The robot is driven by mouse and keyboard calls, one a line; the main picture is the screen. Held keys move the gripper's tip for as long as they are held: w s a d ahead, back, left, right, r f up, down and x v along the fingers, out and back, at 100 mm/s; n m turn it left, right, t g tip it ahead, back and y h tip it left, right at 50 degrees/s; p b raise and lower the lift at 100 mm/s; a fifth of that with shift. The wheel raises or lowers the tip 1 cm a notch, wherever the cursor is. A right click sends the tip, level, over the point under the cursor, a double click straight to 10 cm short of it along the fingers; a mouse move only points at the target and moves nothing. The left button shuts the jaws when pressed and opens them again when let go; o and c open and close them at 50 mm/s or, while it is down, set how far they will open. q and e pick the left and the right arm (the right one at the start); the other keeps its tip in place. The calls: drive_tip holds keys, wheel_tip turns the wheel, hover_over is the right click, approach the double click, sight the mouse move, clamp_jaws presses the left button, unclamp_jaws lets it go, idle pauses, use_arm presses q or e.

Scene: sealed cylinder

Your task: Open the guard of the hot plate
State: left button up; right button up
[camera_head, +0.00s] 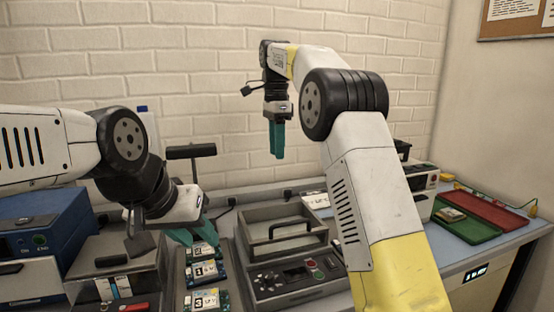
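A grey bench device (297,283) with a control panel stands in the middle of the table; it looks like the hot plate. A grey frame (262,215) with a black bar handle (283,228) sits on its top and looks like the guard; it seems to lie down. My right gripper (277,155) hangs in the air above and behind this device, teal fingers pointing down and together, with nothing between them. My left gripper (194,236) is low, left of the device, above several small boards; its fingertips are partly hidden, so its opening is unclear.
The boards (208,300) lie in a row left of the device. A blue instrument (40,235) and a grey box (113,262) stand at the left. A black T-shaped lever (190,151) rises behind my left gripper. Green (462,226) and red (495,212) trays lie at the right.

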drive_tip(key=shift+r, duration=0.2)
